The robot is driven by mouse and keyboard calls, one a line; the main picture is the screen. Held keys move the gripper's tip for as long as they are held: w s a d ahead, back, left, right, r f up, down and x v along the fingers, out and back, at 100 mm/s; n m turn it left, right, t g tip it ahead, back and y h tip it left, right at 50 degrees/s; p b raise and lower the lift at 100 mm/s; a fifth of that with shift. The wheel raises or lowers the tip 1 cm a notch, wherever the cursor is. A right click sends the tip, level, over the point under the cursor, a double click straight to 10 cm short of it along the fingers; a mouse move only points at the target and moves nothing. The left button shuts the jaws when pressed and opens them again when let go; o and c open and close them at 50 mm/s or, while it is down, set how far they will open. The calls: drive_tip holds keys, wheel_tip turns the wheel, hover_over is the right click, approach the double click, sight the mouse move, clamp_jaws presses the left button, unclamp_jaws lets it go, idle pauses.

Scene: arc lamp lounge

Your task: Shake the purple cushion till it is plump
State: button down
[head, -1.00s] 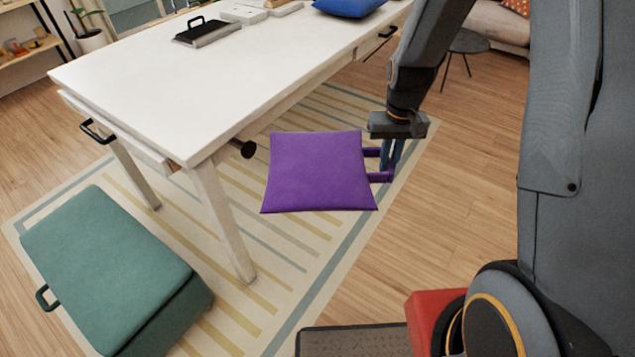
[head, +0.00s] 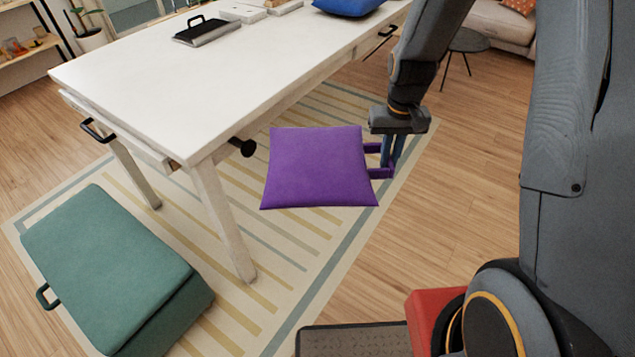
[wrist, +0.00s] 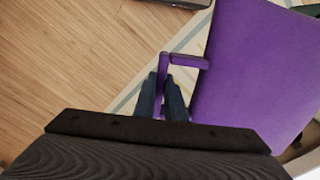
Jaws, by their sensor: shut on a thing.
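The purple cushion (head: 318,168) hangs in the air beside the white table, over the striped rug. It has a purple handle on its right side. My gripper (head: 385,166) is to the right of the cushion, with its fingers pointing down, shut on that handle. In the wrist view the cushion (wrist: 262,75) fills the right side, and my gripper's two dark fingers (wrist: 164,95) close around the handle bar. The cushion's underside is hidden.
The white table (head: 200,90) stands close to the left, with a black knob (head: 242,148) near the cushion. A green ottoman (head: 105,255) is on the floor at lower left. A blue cushion (head: 348,6) lies on the table.

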wheel_tip(320, 180, down, 7)
drive_tip(key=shift+f, duration=0.2)
idle(0.5)
